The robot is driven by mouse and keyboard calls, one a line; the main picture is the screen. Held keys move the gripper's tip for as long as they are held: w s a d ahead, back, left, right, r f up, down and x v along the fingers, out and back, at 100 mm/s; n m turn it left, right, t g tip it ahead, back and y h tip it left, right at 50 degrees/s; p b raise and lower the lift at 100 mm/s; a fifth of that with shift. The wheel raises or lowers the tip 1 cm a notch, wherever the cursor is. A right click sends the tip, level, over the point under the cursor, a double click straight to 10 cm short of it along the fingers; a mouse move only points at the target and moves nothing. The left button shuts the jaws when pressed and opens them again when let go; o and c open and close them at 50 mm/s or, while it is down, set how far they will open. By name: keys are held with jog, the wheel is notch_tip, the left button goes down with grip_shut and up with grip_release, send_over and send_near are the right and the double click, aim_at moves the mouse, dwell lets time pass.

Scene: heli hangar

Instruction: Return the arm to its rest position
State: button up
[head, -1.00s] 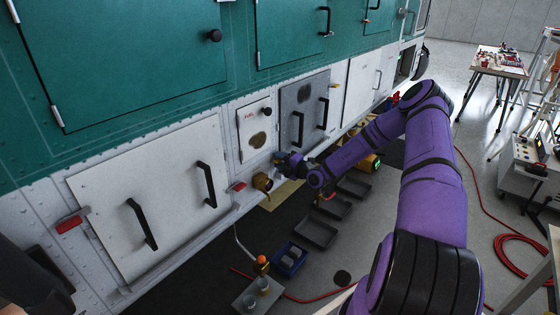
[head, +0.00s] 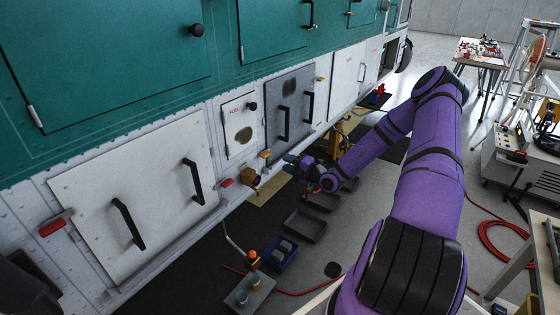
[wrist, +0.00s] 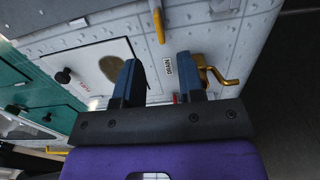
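My purple arm (head: 430,185) reaches forward over the floor along the helicopter's side. My gripper (wrist: 160,78) is open in the wrist view, with two dark blue fingers apart and nothing held between them. In the head view the gripper (head: 296,161) is small, beside the lower edge of the white fuselage, to the right of a brass fitting (head: 251,178). In the wrist view a brass cranked fitting (wrist: 215,75) shows just beyond the right finger. I cannot tell from these frames how far it stands from the finger.
The fuselage wall with a fuel panel (head: 240,125) and black-handled doors runs along the left. Below are dark trays (head: 304,224), a blue bin (head: 281,253) and a grey box (head: 249,292). A red hose (head: 490,235) and a grey cart (head: 515,160) are at right.

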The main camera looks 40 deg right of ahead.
jog(key=shift+s+d, duration=0.15)
jog(key=shift+s, duration=0.15)
dwell(0.4)
jog(key=s+a+r+n+g+y, duration=0.1)
jog(key=s+a+r+n+g, duration=0.35)
jog(key=a+r+n, duration=0.45)
jog(key=s+a+r+n+g+y, duration=0.25)
jog(key=a+r+n+g, duration=0.3)
jog(key=n, duration=0.55)
jog(key=s+a+r+n+g, duration=0.4)
jog(key=a+r+n, duration=0.3)
jog(key=r+n, duration=0.2)
jog(key=s+r+n+t+h, duration=0.1)
jog(key=s+r+n+h, duration=0.4)
jog(key=s+r+n, duration=0.3)
jog(key=s+r+n+t+h, duration=0.1)
jog(key=s+r+n+h, duration=0.3)
jog(key=s+r+n, duration=0.4)
jog(key=s+n, duration=0.5)
jog(key=s, duration=0.3)
jog(key=shift+s+a+r+h, duration=0.15)
jog(key=shift+s+a+h, duration=0.2)
jog(key=shift+a, duration=0.05)
